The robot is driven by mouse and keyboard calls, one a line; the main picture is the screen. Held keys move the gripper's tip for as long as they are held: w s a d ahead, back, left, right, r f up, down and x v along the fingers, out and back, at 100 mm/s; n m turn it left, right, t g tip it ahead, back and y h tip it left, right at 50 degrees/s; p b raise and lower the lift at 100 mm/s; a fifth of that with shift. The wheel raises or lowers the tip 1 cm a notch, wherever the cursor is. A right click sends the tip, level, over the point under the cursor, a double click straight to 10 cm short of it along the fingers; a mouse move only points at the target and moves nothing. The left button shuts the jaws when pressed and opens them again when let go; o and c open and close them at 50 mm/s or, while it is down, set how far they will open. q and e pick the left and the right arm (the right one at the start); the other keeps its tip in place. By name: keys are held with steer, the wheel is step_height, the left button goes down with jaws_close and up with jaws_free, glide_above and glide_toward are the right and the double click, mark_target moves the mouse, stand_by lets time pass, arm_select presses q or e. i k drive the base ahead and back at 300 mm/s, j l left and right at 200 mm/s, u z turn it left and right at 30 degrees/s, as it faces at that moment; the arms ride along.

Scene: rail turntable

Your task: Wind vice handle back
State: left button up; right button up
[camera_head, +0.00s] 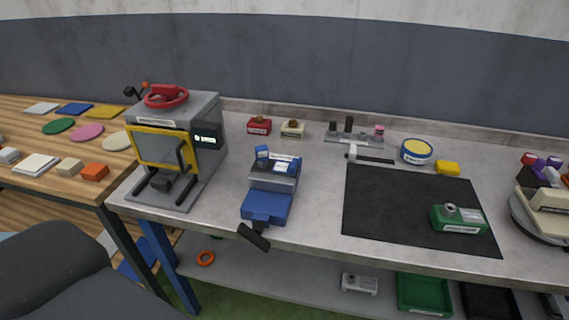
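The blue and grey vice (266,207) stands near the front edge of the grey workbench, left of its middle. Its dark handle (253,237) is a short bar at the vice's front end, tilted down to the right and sticking out at the bench edge. Grey and blue jaw parts (275,172) sit toward the back of the vice; whether they clamp anything is too small to tell. Neither of my grippers shows. A dark rounded part at the lower left looks like my own arm, and no fingers show on it.
A grey machine with a yellow-framed door (162,148) stands left of the vice. A black mat (400,205) with a green block (458,218) lies to the right. A lower shelf (310,278) runs below. The bench between vice and mat is clear.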

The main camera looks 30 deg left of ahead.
mark_target(254, 235)
steer(key=u, duration=1.1)
